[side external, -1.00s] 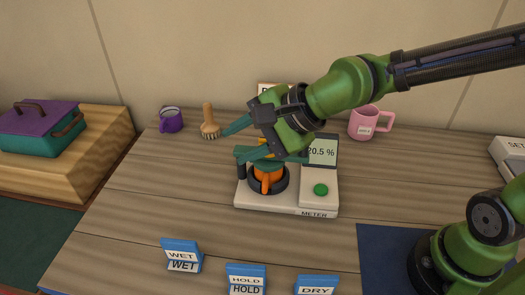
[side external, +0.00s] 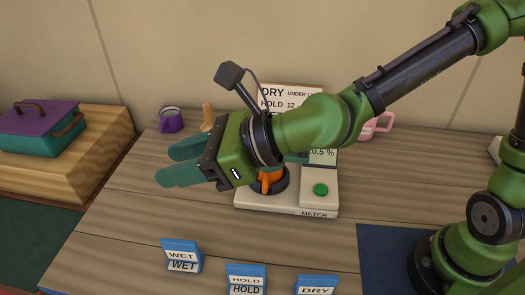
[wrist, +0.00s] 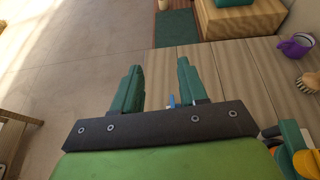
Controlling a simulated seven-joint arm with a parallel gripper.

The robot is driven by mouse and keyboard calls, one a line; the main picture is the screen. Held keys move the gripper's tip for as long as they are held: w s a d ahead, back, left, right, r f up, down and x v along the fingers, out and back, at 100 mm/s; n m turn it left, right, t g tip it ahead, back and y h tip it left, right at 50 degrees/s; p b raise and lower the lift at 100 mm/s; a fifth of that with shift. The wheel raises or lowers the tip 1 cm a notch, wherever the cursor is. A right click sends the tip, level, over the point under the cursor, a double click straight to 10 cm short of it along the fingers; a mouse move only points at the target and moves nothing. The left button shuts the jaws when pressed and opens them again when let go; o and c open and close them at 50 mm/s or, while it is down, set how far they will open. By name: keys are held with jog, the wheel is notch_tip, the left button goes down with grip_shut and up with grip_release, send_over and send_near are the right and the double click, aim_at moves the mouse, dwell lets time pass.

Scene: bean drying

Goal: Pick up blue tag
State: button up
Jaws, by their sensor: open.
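Three blue tags stand along the front of the table in the side view: WET (side external: 182,255), HOLD (side external: 246,279) and DRY (side external: 317,284). My gripper (side external: 165,166) is open, its green fingers pointing left above the table, behind and above the WET tag and apart from it. In the wrist view the fingers (wrist: 160,72) are spread with nothing held. A small blue piece (wrist: 171,100) shows between them, probably part of a tag, mostly hidden by the gripper body.
An orange cup (side external: 268,185) sits on the meter (side external: 315,198), partly hidden by my gripper. A purple mug (side external: 171,121) and a brush (side external: 207,115) stand behind. A pink mug (side external: 367,132) and a sign (side external: 292,92) are at the back. The left front tabletop is clear.

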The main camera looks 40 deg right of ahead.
send_near(179, 242)
jog(key=x, duration=0.4)
jog(key=shift+w+a, duration=0.25)
jog(key=x, duration=0.7)
jog(key=shift+w+a+f, duration=0.1)
jog(key=shift+w+f, duration=0.05)
jog(key=shift+f, duration=0.1)
jog(key=shift+c, duration=0.3)
grip_shut()
